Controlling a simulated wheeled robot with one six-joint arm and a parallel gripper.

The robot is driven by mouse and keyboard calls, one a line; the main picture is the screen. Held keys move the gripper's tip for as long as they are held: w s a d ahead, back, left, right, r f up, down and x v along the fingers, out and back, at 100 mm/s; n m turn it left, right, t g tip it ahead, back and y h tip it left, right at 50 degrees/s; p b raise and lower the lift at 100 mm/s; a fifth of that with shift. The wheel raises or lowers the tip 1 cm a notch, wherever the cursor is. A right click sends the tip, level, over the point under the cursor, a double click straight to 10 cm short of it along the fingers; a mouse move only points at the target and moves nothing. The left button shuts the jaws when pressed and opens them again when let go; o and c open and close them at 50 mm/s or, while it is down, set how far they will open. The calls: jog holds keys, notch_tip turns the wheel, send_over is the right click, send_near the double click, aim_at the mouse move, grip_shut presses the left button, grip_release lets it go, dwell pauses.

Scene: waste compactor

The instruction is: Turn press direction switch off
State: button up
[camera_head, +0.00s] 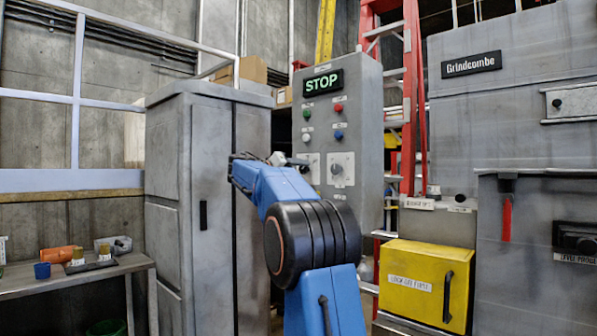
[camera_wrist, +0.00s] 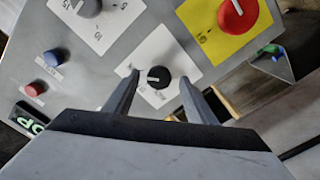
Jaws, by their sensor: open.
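The grey control panel (camera_head: 361,115) stands upright in the middle of the head view, with a lit STOP display (camera_head: 323,84). In the wrist view a small black rotary switch (camera_wrist: 159,79) with a white pointer sits on a white plate (camera_wrist: 160,46). Its lettering is too small to read, so I cannot tell whether it is the press direction switch. My gripper (camera_wrist: 160,75) is open, with one finger on each side of this switch. I cannot tell whether the fingers touch it. In the head view my arm partly hides the panel's lower left.
A red knob (camera_wrist: 237,16) on a yellow plate and a larger grey knob (camera_wrist: 88,8) are nearby on the panel. Blue (camera_wrist: 54,58) and red (camera_wrist: 33,89) buttons lie to the left. A grey cabinet (camera_head: 187,190) stands beside the panel; a yellow box (camera_head: 421,285) is lower right.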

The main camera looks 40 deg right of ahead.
jog(key=shift+d, duration=0.45)
jog(key=c, duration=1)
jog(key=shift+c, duration=0.2)
jog(key=shift+n, duration=0.4)
jog(key=n, duration=0.4)
jog(key=shift+n, duration=2.5)
